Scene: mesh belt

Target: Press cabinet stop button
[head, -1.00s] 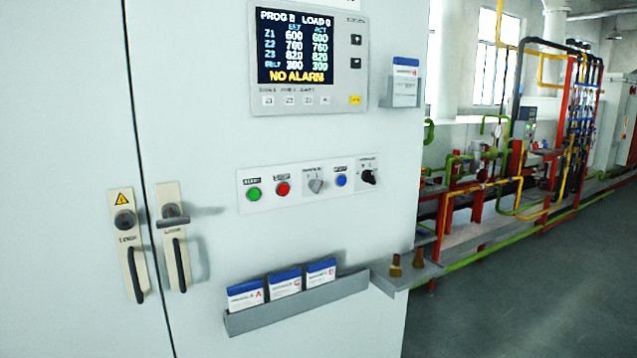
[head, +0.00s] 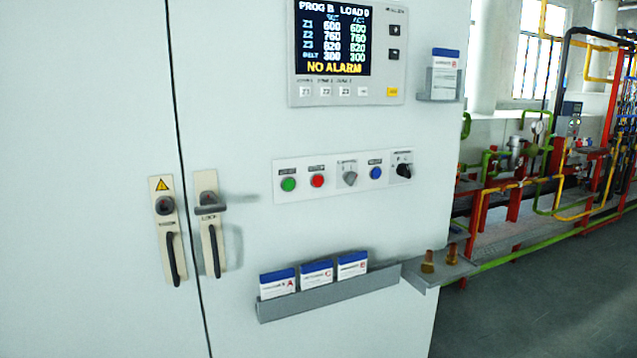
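The red stop button (head: 317,181) sits on a white control strip (head: 330,193) on the cabinet front (head: 250,110), between a green button (head: 289,184) and a grey rotary switch (head: 350,179). A blue button (head: 376,173) and a black selector knob (head: 404,170) follow to the right. The label above the red button is too small to read surely. Neither of my grippers shows in the head view. Nothing covers the red button.
Above the strip is a display (head: 333,40) reading NO ALARM. Below is a grey rack (head: 330,291) with several cards, and a small shelf (head: 440,271) with two brass pieces juts out at the right edge. Door handles (head: 214,250) stick out at left. Open floor lies right.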

